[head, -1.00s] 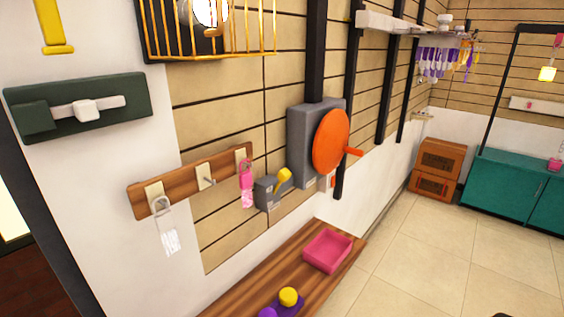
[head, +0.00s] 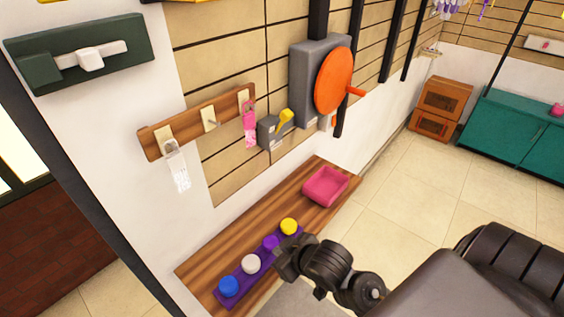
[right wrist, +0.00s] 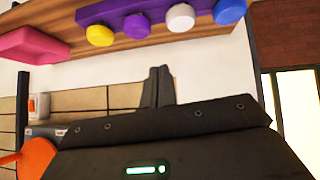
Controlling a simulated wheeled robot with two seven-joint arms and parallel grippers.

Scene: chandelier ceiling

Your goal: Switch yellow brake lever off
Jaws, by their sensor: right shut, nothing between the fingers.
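The yellow brake lever (head: 285,117) sticks up, tilted to the right, from a small grey box (head: 270,133) on the slatted wall in the head view. I cannot make out the yellow lever in the right wrist view. My right gripper (head: 281,261) is low in the head view, over the front edge of the wooden bench and well below the lever, apart from it. Its fingers are shut and empty, and they also show in the right wrist view (right wrist: 158,86). My left gripper is not in view.
A large orange disc (head: 334,82) with a handle is right of the lever. A hook rack (head: 190,123) with hanging tags is left of it. On the bench (head: 205,268) are a pink tray (head: 325,187) and a purple strip (head: 243,288) with several coloured knobs.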

